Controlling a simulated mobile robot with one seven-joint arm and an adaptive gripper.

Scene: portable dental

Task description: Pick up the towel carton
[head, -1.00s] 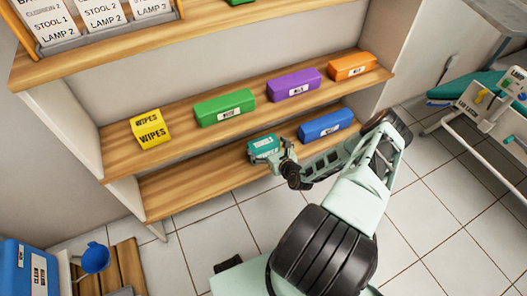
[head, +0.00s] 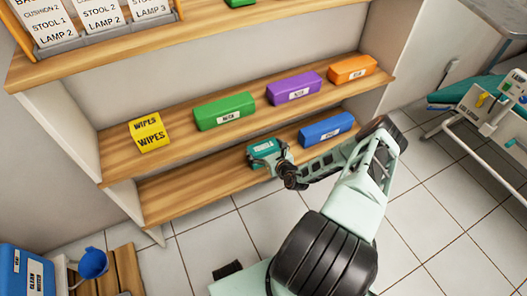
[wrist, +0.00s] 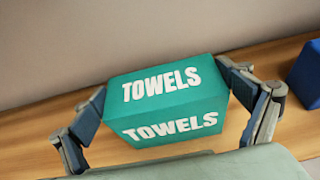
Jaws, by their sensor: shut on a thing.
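The teal towel carton (head: 262,147), marked TOWELS, is at the lower shelf in the head view. In the wrist view the carton (wrist: 165,103) fills the middle, slightly tilted in the picture. My gripper (wrist: 167,95) is shut on it, with one finger against its left side and one against its right side. In the head view my gripper (head: 268,154) partly covers the carton's front. I cannot tell whether its underside is clear of the shelf.
The lower shelf (head: 190,190) is bare to the left. A blue box (head: 326,129) stands to the right of the carton. The shelf above holds a yellow WIPES carton (head: 149,132) and green (head: 224,110), purple (head: 294,87) and orange (head: 352,69) boxes.

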